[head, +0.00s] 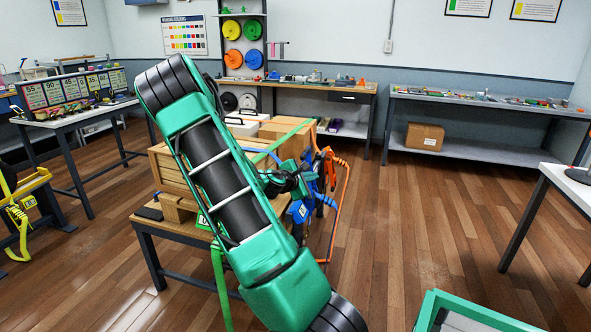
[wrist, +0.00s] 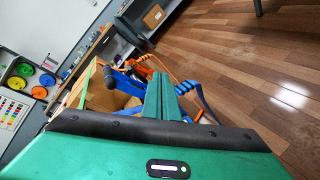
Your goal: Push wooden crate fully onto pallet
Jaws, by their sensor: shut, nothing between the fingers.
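A wooden crate (head: 170,172) with slatted sides stands on a worktable (head: 150,226) in the head view, partly hidden behind my green arm. Wooden blocks or boards (head: 178,208) show below its front; I cannot tell whether they are the pallet, nor how far the crate rests on it. My gripper (head: 296,184) is to the right of the crate in the head view, close to the hanging straps. In the wrist view my gripper (wrist: 161,80) has its two green fingers together, with nothing between them. A tan box (wrist: 104,94) shows to their left.
A cardboard box (head: 288,134) with a green strap (head: 284,142) is behind the crate. Blue straps (head: 300,210) and an orange strap (head: 343,205) hang at the table's right end. A bench (head: 470,152) stands at the back right. The wooden floor (head: 430,215) to the right is clear.

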